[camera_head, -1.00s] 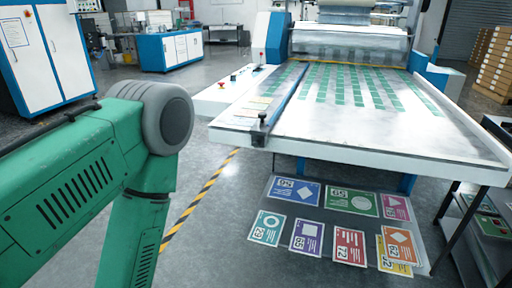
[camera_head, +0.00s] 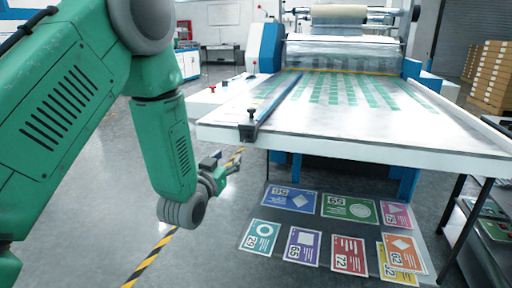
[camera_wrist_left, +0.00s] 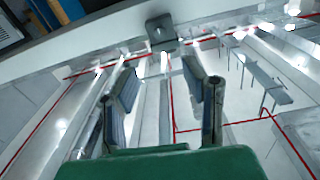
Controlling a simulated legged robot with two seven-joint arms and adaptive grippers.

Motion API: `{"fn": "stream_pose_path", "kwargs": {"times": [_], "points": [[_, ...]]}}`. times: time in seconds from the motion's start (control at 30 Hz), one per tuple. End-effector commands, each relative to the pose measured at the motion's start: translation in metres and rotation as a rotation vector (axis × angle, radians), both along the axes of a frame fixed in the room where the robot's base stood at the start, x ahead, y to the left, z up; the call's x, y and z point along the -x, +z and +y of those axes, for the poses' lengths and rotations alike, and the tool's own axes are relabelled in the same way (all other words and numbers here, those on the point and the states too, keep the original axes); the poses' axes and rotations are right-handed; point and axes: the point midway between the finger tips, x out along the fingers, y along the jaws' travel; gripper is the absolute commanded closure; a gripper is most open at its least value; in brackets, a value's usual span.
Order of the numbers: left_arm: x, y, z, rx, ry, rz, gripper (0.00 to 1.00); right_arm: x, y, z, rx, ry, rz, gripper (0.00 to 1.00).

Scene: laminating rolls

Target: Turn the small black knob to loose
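The small black knob (camera_head: 252,112) stands on the near end of the blue guide bar (camera_head: 277,100), at the front edge of the machine's table. My left gripper (camera_head: 236,160) is in front of and below that table edge, lower left of the knob and apart from it. In the left wrist view its two fingers (camera_wrist_left: 163,85) are spread, with nothing between them. A dark block (camera_wrist_left: 162,33) shows beyond the fingertips in that view, at the light edge; it looks like the bar's end, but the knob itself is not clear there. My right gripper is not in view.
The laminating machine's white table (camera_head: 380,135) carries green-printed sheets. Colourful cards lie on a low surface (camera_head: 330,262) beneath its front. A dark rack (camera_head: 485,225) stands at the right. Yellow-black floor tape (camera_head: 150,260) runs beside my left arm. Stacked boxes (camera_head: 490,75) are at the back right.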

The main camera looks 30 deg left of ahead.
Motion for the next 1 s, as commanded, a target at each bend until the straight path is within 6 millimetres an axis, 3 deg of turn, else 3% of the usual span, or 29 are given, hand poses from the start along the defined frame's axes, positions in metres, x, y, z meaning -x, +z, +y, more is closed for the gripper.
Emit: {"fn": "stream_pose_path", "kwargs": {"times": [0.4, 0.6, 1.0], "points": [[-0.081, -0.002, 0.014, -0.003, -0.001, 0.002, 0.61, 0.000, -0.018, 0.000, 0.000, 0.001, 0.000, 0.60], [-0.112, -0.002, 0.023, -0.002, -0.001, 0.002, 0.61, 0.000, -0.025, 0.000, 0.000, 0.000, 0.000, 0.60], [-0.126, -0.001, 0.026, -0.001, -0.002, 0.006, 0.61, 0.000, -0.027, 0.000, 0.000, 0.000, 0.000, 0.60]]}}
